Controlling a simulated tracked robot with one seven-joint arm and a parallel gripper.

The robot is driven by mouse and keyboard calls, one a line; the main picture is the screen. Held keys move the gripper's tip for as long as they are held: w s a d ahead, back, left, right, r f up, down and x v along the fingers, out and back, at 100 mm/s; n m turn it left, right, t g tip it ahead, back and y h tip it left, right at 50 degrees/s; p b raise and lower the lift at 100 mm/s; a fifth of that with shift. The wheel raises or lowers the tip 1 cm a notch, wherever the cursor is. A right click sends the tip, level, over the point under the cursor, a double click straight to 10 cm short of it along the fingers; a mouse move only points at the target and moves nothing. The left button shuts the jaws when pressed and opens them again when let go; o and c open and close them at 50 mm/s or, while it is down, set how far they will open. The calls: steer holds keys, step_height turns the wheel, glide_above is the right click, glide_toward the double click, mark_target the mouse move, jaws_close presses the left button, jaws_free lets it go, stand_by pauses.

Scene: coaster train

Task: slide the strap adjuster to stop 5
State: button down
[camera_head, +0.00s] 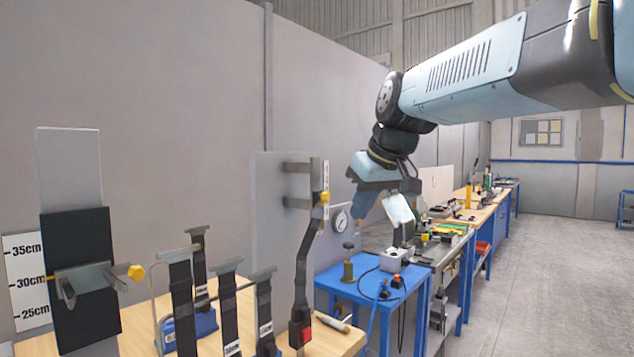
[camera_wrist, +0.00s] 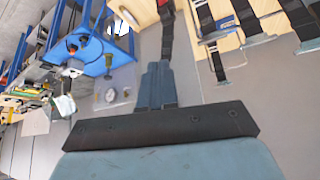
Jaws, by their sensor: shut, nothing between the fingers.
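The strap adjuster (camera_head: 324,197), with a yellow knob, sits on a short upright metal rail (camera_head: 317,174) fixed to a grey panel. A dark strap (camera_head: 304,255) hangs from it to a red buckle (camera_head: 300,332). Small markings on the rail are too small to read. My gripper (camera_head: 361,213) is shut and empty, in the air to the right of the rail and apart from it in the head view. In the wrist view my gripper (camera_wrist: 155,66) has its fingers together; the strap (camera_wrist: 168,32) shows beyond them, and the adjuster is not clearly visible.
A pressure gauge (camera_head: 340,221) is on the panel, beside my gripper in the picture. A blue table (camera_head: 345,291) carries a grey box (camera_head: 397,258) and cables. A height scale (camera_head: 27,281) and several upright strap stands (camera_head: 182,300) are at the left. The floor at right is clear.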

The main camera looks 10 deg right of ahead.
steer(key=w+d+r+n+t+y, duration=0.15)
steer(key=w+r+n, duration=0.35)
steer(key=w+r, duration=1)
glide_above(327, 194)
step_height(327, 194, down, 9)
steer(key=shift+s+f+g, duration=0.15)
steer(key=shift+s+f, duration=0.05)
steer(key=shift+f, duration=0.3)
steer(key=shift+s+f+g, duration=0.1)
steer(key=shift+s+f, duration=0.05)
steer(key=shift+f, duration=0.3)
steer(key=shift+d+f, duration=0.15)
steer(key=shift+f, duration=2.05)
steer(key=shift+r, duration=0.2)
